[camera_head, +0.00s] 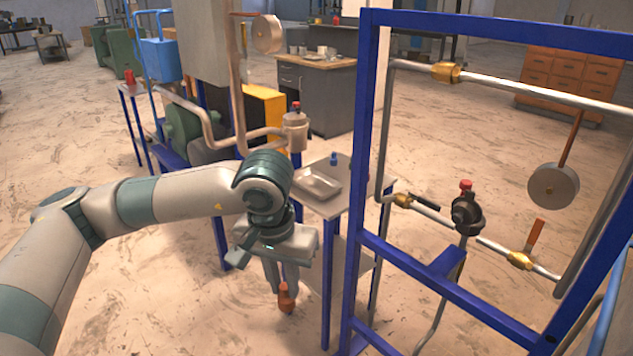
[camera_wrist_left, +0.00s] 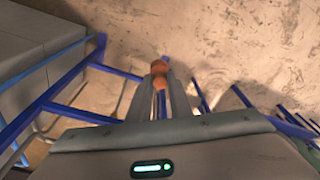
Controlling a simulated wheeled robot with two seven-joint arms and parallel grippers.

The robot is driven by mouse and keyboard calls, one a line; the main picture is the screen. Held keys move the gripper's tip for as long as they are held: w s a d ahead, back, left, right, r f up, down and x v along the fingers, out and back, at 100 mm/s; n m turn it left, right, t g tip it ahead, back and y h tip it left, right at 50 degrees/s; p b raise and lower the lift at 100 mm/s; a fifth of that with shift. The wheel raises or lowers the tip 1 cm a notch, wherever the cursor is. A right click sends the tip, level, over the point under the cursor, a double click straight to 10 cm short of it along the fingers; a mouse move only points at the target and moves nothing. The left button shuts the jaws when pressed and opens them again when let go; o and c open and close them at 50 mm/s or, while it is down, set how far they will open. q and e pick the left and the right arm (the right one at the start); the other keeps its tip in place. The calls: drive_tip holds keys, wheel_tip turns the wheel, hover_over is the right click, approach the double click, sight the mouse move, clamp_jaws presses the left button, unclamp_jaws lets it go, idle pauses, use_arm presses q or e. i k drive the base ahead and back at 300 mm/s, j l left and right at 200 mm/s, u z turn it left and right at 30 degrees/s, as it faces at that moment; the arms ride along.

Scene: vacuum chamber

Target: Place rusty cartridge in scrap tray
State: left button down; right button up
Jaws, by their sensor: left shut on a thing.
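The rusty cartridge (camera_head: 287,298) is a small orange-brown piece held at the fingertips of my left gripper (camera_head: 279,284). It hangs in front of the small side table, lower than its top, with the floor behind it. In the left wrist view the cartridge (camera_wrist_left: 159,70) shows between the two fingertips of the gripper (camera_wrist_left: 160,85). The scrap tray (camera_head: 316,186) looks to be the shallow metal tray on the small table, above and right of the gripper. No cartridge shows in the tray's visible part. My right gripper is not in view.
The small table (camera_head: 338,203) has blue legs and a small blue-topped item (camera_head: 333,159) behind the tray. A blue frame (camera_head: 362,180) with pipes, valves and gauges stands close on the right. Pipework with a red-capped canister (camera_head: 295,128) rises behind.

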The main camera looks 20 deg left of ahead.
sight(320, 189)
drive_tip(key=i+j, duration=0.15)
drive_tip(key=i, duration=0.4)
drive_tip(key=i+j, duration=0.1)
drive_tip(key=i, duration=0.45)
drive_tip(key=i+j, duration=0.15)
drive_tip(key=i, duration=0.4)
drive_tip(key=i+j, duration=0.15)
drive_tip(key=i, duration=0.4)
